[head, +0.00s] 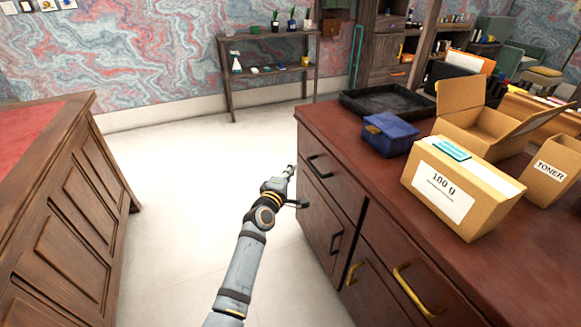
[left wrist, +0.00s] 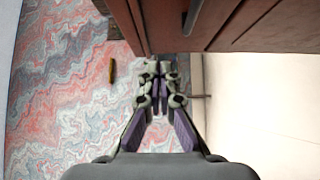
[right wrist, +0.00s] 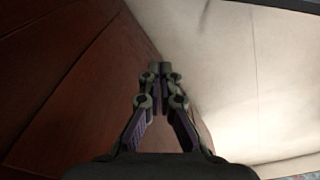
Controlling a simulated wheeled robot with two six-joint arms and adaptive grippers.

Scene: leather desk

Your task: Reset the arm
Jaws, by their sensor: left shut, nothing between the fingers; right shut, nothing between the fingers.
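My left arm reaches up from the bottom of the head view. Its gripper (head: 291,172) is beside the drawer front of the leather-topped desk (head: 315,225), over the open floor; I cannot tell whether it touches the desk. In the left wrist view the left gripper (left wrist: 160,70) is shut and empty, with a wooden desk face above it. My right gripper (right wrist: 160,72) shows only in the right wrist view. It is shut and empty, close to a dark red-brown wooden surface, with pale floor to the right.
On the desk stand a box marked 100 g (head: 440,195), a blue case (head: 388,135), a black tray (head: 385,102), an open carton (head: 480,112) and a toner box (head: 550,170). A wooden cabinet (head: 70,220) is at left. The floor (head: 190,180) between is clear.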

